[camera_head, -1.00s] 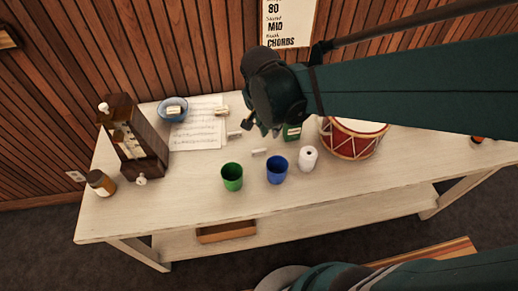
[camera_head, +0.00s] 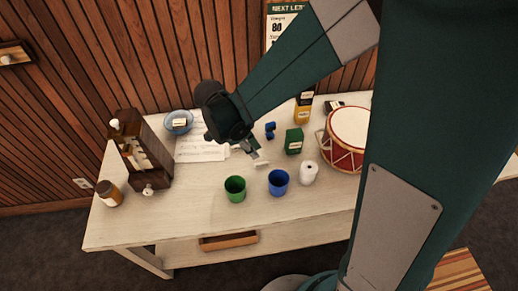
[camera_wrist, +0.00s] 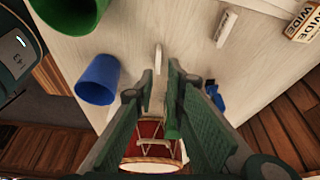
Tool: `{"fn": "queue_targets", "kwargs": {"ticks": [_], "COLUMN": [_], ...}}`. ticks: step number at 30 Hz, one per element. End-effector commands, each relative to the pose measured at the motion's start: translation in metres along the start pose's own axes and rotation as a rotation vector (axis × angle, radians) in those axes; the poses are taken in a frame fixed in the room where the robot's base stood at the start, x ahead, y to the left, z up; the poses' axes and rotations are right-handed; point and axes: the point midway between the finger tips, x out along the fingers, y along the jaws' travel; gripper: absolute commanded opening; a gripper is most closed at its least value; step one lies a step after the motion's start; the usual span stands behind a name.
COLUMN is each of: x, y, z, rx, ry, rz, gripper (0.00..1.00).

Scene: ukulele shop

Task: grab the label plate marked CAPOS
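No plate can be read as CAPOS. A small pale plate (camera_head: 262,163) lies on the table behind the green and blue cups. In the wrist view a thin pale piece (camera_wrist: 158,58), seen nearly edge-on, lies just beyond my fingertips, its face unreadable. Another white plate (camera_wrist: 226,27) lies to its right with faint, unreadable marks. My gripper (camera_head: 254,152) points down close to the pale plate. In the wrist view its fingers (camera_wrist: 161,74) are apart, with nothing held between them.
The green cup (camera_head: 235,189), blue cup (camera_head: 278,182) and white roll (camera_head: 309,173) stand near the front. A blue bowl (camera_head: 179,122) and music sheets (camera_head: 200,150) are left.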

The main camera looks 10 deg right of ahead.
Motion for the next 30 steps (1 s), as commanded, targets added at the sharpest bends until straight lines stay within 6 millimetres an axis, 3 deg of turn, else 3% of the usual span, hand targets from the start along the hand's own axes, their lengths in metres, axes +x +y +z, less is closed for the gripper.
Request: {"fn": "queue_targets", "kwargs": {"ticks": [17, 30], "x": [0.004, 0.030], "y": [-0.001, 0.000], "z": [0.007, 0.006], "rx": [0.043, 0.043], "ry": [0.017, 0.017], "rz": [0.012, 0.012], "gripper": [0.13, 0.13]}}
